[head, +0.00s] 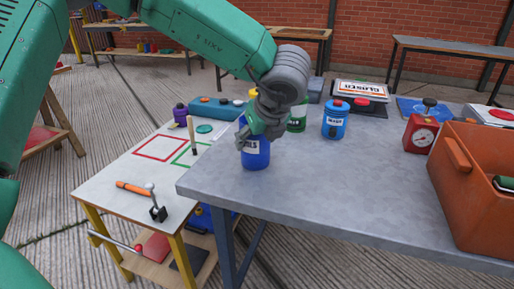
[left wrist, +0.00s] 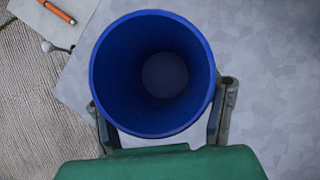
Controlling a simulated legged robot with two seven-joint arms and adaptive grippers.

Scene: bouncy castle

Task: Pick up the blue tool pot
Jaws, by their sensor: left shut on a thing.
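The blue tool pot (head: 256,155) is upright at the left corner of the grey table in the head view, with part of its white label showing. In the left wrist view the pot (left wrist: 152,74) appears from above as an empty, open blue cylinder. My left gripper (head: 262,128) has come down over it, and its fingers (left wrist: 160,125) lie on both sides of the pot, shut on it. The head view does not clearly show whether the pot's base touches the table. My right gripper is not in view.
On the grey table (head: 330,190) a green container (head: 297,118) and a blue bottle (head: 334,120) stand behind the pot. A red scale (head: 420,133) and an orange crate (head: 470,200) are to the right. A lower white table (head: 150,165) adjoins at left. The grey table's front middle is clear.

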